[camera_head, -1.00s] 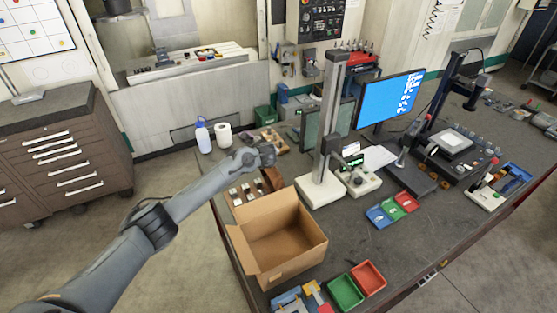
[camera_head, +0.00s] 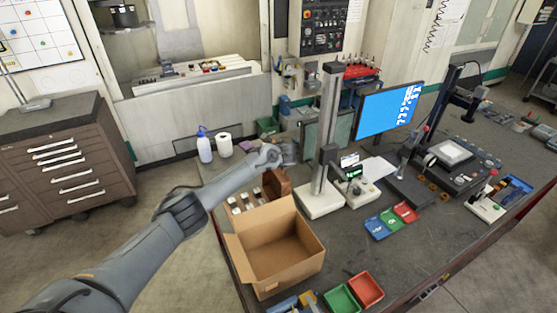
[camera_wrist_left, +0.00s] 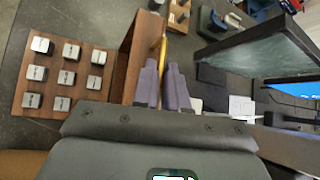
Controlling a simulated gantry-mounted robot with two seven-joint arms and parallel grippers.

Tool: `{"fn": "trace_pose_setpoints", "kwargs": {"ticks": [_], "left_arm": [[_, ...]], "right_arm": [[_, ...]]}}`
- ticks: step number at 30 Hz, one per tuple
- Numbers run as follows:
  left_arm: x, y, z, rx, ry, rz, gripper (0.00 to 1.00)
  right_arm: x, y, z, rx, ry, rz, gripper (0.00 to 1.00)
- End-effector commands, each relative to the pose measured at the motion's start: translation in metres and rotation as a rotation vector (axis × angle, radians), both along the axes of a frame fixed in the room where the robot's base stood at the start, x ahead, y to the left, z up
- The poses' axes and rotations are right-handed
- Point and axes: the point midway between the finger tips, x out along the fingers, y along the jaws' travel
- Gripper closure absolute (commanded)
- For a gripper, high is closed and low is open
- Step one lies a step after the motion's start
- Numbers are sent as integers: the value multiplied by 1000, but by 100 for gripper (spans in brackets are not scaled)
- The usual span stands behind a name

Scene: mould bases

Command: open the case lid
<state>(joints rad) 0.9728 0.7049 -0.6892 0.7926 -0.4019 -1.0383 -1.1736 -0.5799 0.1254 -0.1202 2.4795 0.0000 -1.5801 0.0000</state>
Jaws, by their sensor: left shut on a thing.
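The brown wooden case (camera_head: 277,184) stands on the bench behind the open cardboard box, partly hidden by my left arm. In the left wrist view its brown wood (camera_wrist_left: 138,45) rises just left of my fingers. My left gripper (camera_wrist_left: 164,72) has its two fingers close together around a thin yellowish-brown edge (camera_wrist_left: 163,45), which looks like the case lid. In the head view my left gripper (camera_head: 284,155) is above the case, beside the grey upright stand. How far the lid is open is hard to tell. My right gripper is out of view.
An open cardboard box (camera_head: 271,250) stands in front of the case. A wooden board with several metal blocks (camera_wrist_left: 64,76) lies left of it. The grey stand (camera_head: 326,135) and a monitor (camera_head: 389,103) are to the right.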

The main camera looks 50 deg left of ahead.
Motion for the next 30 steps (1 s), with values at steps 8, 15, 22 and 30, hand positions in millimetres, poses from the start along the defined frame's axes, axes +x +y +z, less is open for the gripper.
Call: {"fn": "trace_pose_setpoints", "kwargs": {"ticks": [8,15,22,30], "left_arm": [[-1,1,-1,0,2,1,65],[-1,0,0,0,1,0,65],[-6,-9,10,-1,0,-2,65],[-21,-33,35,0,0,-1,65]], "right_arm": [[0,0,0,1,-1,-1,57],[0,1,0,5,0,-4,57],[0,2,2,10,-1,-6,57],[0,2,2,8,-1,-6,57]]}}
